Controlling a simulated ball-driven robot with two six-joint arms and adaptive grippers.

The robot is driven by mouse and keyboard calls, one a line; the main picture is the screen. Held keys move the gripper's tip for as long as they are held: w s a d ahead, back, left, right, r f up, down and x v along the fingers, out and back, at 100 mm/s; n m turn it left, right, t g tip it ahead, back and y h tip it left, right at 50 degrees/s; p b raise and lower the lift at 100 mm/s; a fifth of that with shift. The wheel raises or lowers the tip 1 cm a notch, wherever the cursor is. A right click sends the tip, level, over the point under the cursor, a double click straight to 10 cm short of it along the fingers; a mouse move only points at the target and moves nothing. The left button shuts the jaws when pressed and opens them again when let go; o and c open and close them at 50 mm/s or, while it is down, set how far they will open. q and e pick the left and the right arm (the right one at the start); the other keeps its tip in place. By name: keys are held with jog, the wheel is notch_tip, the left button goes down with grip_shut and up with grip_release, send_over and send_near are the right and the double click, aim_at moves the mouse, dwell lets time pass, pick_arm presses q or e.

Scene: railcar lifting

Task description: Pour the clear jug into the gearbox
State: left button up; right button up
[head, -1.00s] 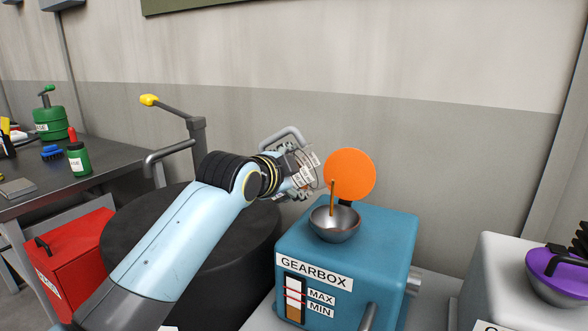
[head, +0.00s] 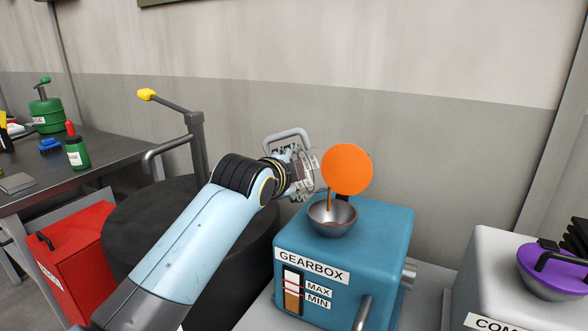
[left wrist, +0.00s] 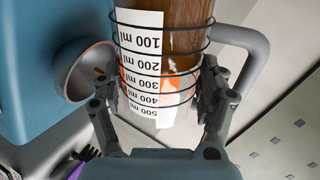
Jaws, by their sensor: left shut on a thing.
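My left gripper (head: 300,176) is shut around the clear jug (head: 312,166), which is tilted with its mouth toward the gearbox (head: 345,250). In the left wrist view, the gripper (left wrist: 157,92) has a finger on each side of the jug (left wrist: 140,60). Brown liquid shows in the jug beside its millilitre scale. A thin brown stream falls into the metal filler bowl (head: 333,222) on top of the teal gearbox. An orange round lid (head: 347,169) stands open behind the bowl. Brown shows in the gauge (head: 292,297), its top between the MAX and MIN labels. My right gripper is out of view.
A black drum (head: 135,225) is behind my left arm. A red box (head: 75,255) and a table with green containers (head: 77,153) are at left.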

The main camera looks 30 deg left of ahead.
pick_arm(q)
jog(key=shift+d+f+m+y+p, duration=0.2)
jog(key=shift+m+y+p, duration=0.1)
jog(key=shift+m+p, duration=0.15)
jog(key=shift+w+d+f+m+y+p, duration=0.15)
jog(key=shift+d+f+m+y+p, duration=0.2)
jog(key=shift+f+m, duration=0.2)
jog(key=shift+d+f, duration=0.1)
jog(key=shift+f, duration=0.05)
notch_tip(320, 180, up, 2)
jog(key=n+h+p, duration=0.1)
jog(key=n+p, duration=0.1)
jog(key=p, duration=0.1)
jog(key=shift+p, duration=0.4)
jog(key=shift+r+n+h, duration=0.35)
jog(key=shift+n+h, duration=0.3)
jog(key=shift+n, duration=0.15)
jog(key=shift+r+n+t+h, duration=0.15)
jog(key=shift+n+t+h, duration=0.3)
jog(key=shift+n, duration=0.25)
